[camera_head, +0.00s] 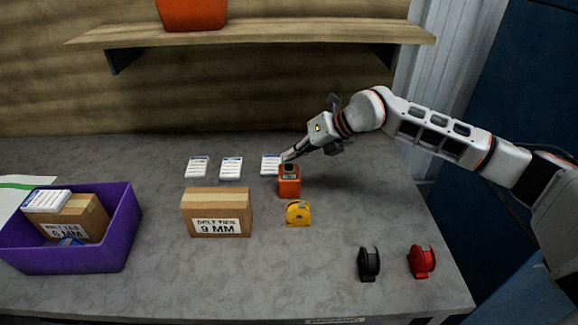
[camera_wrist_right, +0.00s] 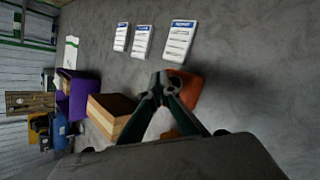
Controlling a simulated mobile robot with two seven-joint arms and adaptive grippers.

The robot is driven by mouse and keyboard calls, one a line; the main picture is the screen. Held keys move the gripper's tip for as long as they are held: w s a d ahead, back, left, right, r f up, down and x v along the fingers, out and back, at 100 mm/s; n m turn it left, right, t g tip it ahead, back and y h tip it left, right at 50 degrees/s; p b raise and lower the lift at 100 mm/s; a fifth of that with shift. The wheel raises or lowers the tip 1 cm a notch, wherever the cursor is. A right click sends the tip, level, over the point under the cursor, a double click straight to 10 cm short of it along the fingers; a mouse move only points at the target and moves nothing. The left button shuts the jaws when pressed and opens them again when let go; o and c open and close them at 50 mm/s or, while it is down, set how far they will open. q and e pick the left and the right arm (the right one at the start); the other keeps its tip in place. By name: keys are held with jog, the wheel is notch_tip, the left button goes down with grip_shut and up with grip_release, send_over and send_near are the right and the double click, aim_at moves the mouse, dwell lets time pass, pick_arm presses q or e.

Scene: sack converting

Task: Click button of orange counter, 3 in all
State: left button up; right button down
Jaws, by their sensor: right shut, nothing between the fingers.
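The orange counter (camera_head: 289,186) stands on the grey table, right of the middle, with a dark top part facing up. My right gripper (camera_head: 287,158) is shut and empty, its fingertips right at or just above the top of the counter. In the right wrist view the closed fingertips (camera_wrist_right: 160,76) overlap the orange counter (camera_wrist_right: 184,88), hiding part of it. I cannot tell whether the fingertips touch the button. My left gripper is in neither view.
A yellow tape measure (camera_head: 298,213) lies in front of the counter. A cardboard box (camera_head: 217,212) stands to its left, and a purple bin (camera_head: 122,232) farther left. White cards (camera_head: 231,168) lie behind. Black (camera_head: 369,264) and red (camera_head: 421,261) reels stand front right. A shelf (camera_head: 270,33) hangs above.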

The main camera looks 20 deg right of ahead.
aim_at(292, 167)
jog(key=shift+f, duration=0.1)
jog(key=shift+f, duration=0.3)
jog(key=shift+f, duration=0.65)
dwell(0.9)
jog(key=shift+r+p, duration=0.65)
jog(key=shift+r, duration=0.35)
jog(key=shift+r+p, duration=1.75)
jog(key=shift+r, duration=0.8)
